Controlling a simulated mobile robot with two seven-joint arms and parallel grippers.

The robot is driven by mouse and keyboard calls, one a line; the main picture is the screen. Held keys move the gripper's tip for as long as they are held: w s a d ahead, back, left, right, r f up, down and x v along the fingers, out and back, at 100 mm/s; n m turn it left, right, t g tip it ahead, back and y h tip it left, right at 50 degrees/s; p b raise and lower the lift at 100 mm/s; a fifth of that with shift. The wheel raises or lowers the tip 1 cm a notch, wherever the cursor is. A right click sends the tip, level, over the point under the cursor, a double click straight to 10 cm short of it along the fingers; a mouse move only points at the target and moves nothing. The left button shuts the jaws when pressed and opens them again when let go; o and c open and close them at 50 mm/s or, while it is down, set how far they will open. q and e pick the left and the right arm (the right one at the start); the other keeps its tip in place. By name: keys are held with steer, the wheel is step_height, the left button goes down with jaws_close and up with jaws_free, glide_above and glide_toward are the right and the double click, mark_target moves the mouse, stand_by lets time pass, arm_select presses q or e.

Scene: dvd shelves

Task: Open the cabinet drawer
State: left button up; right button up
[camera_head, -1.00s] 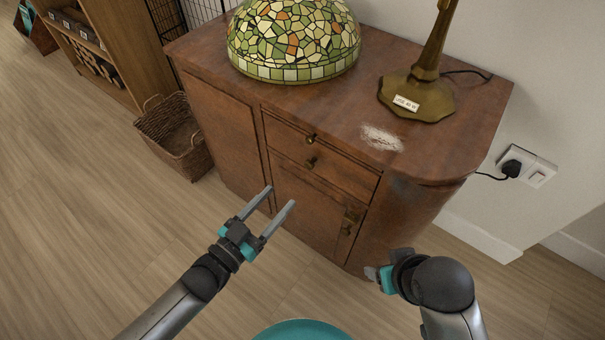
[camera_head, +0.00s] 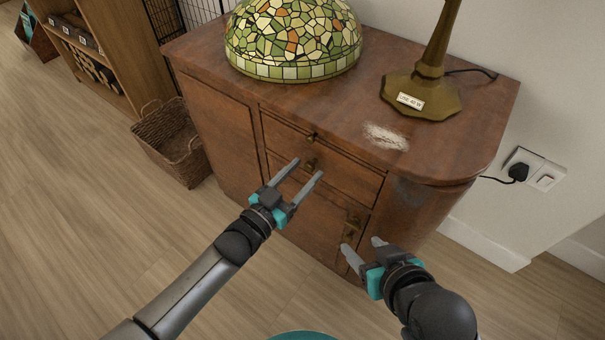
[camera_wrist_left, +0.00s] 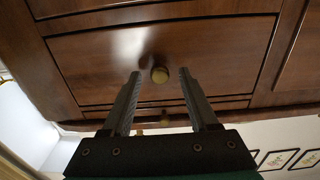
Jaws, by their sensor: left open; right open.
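The brown wooden cabinet (camera_head: 228,152) has a shut drawer front (camera_head: 345,178) near its top. Two small brass knobs show on the front, an upper knob (camera_head: 311,136) and a lower knob (camera_head: 311,161). My left gripper (camera_head: 308,167) is open, with its fingertips close to the lower knob. In the left wrist view, the round knob (camera_wrist_left: 160,74) lies between the tips of my left gripper (camera_wrist_left: 160,72), with a gap on both sides. My right gripper (camera_head: 362,245) is open and empty, low near the cabinet's right door, by a brass latch (camera_head: 352,226).
A stained-glass lampshade (camera_head: 292,42) and a brass lamp base (camera_head: 422,92) stand on the cabinet top. A wicker basket (camera_head: 172,145) sits on the floor to the left. A plugged socket (camera_head: 525,170) is on the right wall.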

stand_by(0.3)
arm_select(q)
jaws_close()
stand_by(0.4)
stand_by(0.9)
